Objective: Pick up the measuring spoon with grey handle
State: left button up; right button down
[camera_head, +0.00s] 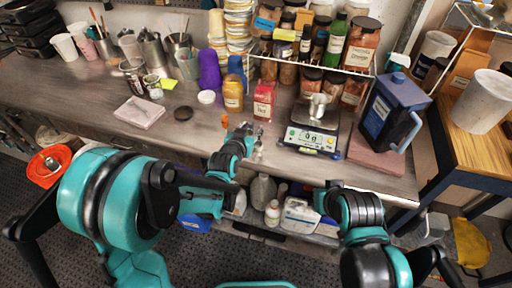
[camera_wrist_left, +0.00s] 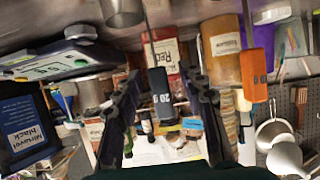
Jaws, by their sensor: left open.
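The measuring spoon with the grey handle (camera_wrist_left: 160,92) shows in the left wrist view, its dark grey handle marked with a number and a thin stem running up from it. My left gripper (camera_wrist_left: 162,98) is open, with one finger on each side of this handle; I cannot tell whether either touches it. A similar orange-handled spoon (camera_wrist_left: 254,72) is to the right, outside the fingers. In the head view my left gripper (camera_head: 242,138) is at the counter's front edge and largely hides the grey-handled spoon. My right arm is at lower right; its gripper does not show.
A red-labelled jar (camera_head: 264,100) and yellow jar (camera_head: 233,94) stand behind the left gripper. A scale (camera_head: 313,130) and blue jug (camera_head: 388,110) are to the right. Bottles and boxes fill the shelf below. The counter (camera_head: 190,130) is fairly clear left of the gripper.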

aim_at(252, 123)
pick_arm(q)
jog(key=shift+s+r, duration=0.1)
grip_shut()
jog(key=shift+r+p, duration=0.3)
jog(key=shift+r, duration=0.15)
jog(key=r+p, duration=0.1)
jog(key=r, duration=0.1)
jog(key=r+p, duration=0.1)
jog(key=r, duration=0.1)
jog(key=shift+s+d, duration=0.2)
jog(key=s+d+r+p, duration=0.3)
jog(key=s+d+r, duration=0.3)
jog(key=s+d, duration=0.1)
jog(key=shift+d, duration=0.7)
